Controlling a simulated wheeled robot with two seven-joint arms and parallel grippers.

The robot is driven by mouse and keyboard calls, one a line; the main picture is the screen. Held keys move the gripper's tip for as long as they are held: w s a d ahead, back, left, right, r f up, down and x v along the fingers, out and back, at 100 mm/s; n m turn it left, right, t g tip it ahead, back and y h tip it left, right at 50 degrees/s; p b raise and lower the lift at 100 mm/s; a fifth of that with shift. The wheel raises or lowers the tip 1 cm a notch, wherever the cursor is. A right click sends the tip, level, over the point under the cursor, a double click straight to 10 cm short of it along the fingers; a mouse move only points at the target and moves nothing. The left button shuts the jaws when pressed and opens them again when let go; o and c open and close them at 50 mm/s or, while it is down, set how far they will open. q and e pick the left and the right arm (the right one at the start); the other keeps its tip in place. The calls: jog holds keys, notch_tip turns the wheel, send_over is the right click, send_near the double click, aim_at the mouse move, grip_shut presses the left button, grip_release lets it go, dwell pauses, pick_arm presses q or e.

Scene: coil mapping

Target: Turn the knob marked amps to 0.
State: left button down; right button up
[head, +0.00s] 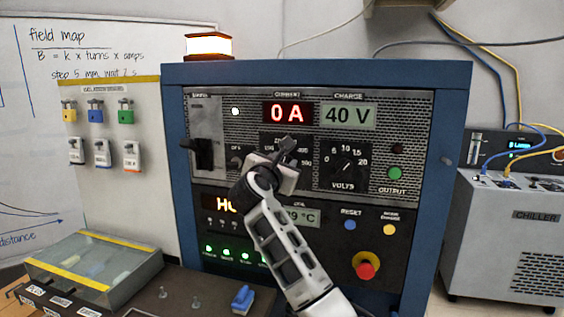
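The amps knob is on the blue-framed cabinet's panel, left of the volts knob (346,166). Its dial plate (270,143) shows a few numbers around the top and right. My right gripper (286,151) is in front of this dial, with the arm reaching up from the lower right. The gripper covers the knob and the lower part of the dial, so the knob's pointer and the grip on it cannot be made out. The red current display (288,113) above reads 0 A. My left gripper is not in view.
The charge display (348,116) reads 40 V. A black breaker handle (203,153) is left of the dial. A red emergency button (365,268) and blue reset button (350,224) sit lower right. A clear-lidded case (95,265) stands lower left, a chiller (510,235) at right.

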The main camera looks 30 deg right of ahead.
grip_shut()
jog(key=shift+a+n, duration=0.1)
jog(key=shift+n, duration=0.3)
jog(key=n, duration=0.4)
jog(key=shift+w+a, duration=0.1)
jog(key=shift+w, duration=0.1)
jog(key=n, duration=0.5)
jog(key=f+n, duration=0.1)
jog(key=n, duration=1)
jog(key=shift+w+a+f+n, duration=0.15)
jog(key=shift+w+a+n, duration=0.15)
jog(key=shift+w+n, duration=0.1)
